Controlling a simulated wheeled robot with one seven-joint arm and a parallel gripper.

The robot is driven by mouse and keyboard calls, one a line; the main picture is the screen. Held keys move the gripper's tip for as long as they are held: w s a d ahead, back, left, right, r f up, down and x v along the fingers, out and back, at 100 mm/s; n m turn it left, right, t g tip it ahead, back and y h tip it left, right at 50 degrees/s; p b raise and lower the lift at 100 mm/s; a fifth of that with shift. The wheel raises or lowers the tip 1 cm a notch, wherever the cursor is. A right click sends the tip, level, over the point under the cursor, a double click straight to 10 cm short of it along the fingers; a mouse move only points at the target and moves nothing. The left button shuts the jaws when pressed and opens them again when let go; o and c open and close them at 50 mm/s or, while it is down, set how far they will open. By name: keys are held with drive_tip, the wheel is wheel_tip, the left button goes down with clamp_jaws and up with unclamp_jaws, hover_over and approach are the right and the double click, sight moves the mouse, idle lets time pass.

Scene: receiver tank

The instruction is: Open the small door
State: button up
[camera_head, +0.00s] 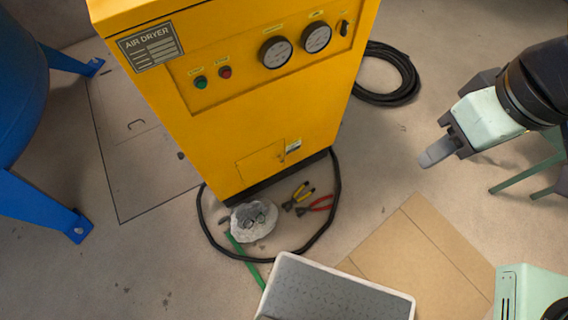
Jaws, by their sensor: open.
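A yellow air dryer cabinet (235,130) stands at the centre. Low on its front is a small door (260,164), outlined by thin seams and looking closed flush with the panel. A small latch or handle (282,157) sits at the door's right edge, below a small pale label (293,146). My gripper (436,153) is at the right, pointing left, well apart from the cabinet and door. It is open and nothing shows between its fingers; one finger mostly hides the other.
Pliers (318,203), a crumpled grey-white lump (253,221) and a looped black hose (335,205) lie before the cabinet. A grey tray with white rim (400,296) is in front. A blue tank (22,90) stands left. Floor between my gripper and the cabinet is mostly clear.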

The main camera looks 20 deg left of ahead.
drive_tip(key=w+a+f+n+t+y+b, duration=0.1)
drive_tip(key=w+a+f+y+b, duration=0.35)
drive_tip(key=f, duration=0.85)
drive_tip(key=w+a+f+n+t+y+b, duration=0.1)
drive_tip(key=w+a+f+t+b, duration=0.1)
drive_tip(key=w+a+f+b, duration=0.65)
drive_tip(key=w+a+f+n+t+y+b, duration=0.15)
drive_tip(key=a+f+b, duration=0.35)
drive_tip(key=f+b, duration=0.75)
drive_tip(key=s+d+f+m+t+y+b, duration=0.1)
drive_tip(key=s+f+t+y+b, duration=0.2)
drive_tip(key=f+b, duration=0.95)
drive_tip(key=s+f+m+t+y+b, duration=0.1)
drive_tip(key=s+f+t+y+b, duration=0.2)
drive_tip(key=f, duration=1.9)
drive_tip(key=w+d+b+x, duration=0.1)
drive_tip(key=b+x, duration=0.6)
drive_tip(key=x, duration=1)
drive_tip(key=shift+w+a+r+t, duration=0.25)
drive_tip(key=shift+w+r+t, duration=0.05)
drive_tip(key=shift+r+t, duration=0.1)
